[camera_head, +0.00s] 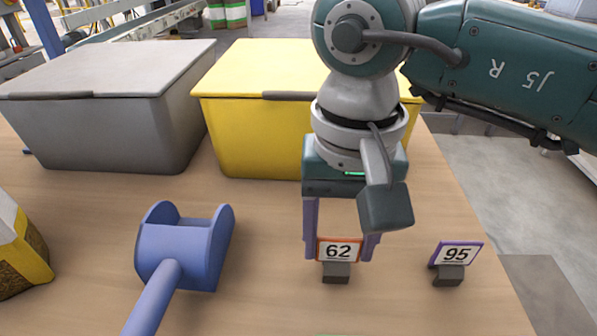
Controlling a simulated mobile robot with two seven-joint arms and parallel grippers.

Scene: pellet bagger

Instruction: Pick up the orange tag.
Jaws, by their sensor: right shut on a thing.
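The orange tag (339,250) is a small orange-framed plate with the number 62, on a dark block-like base (336,273). My right gripper (340,254) comes down from above with its two purple fingers on either side of the tag, shut on it. The tag is upright; I cannot tell whether its base touches the table (280,310). My left gripper is not in view.
A purple-framed tag with 95 (456,254) stands to the right near the table's edge. A blue scoop (184,252) lies to the left. A grey bin (110,125) and a yellow bin (255,135), both lidded, stand behind. A yellow-and-white bag (20,250) is at far left.

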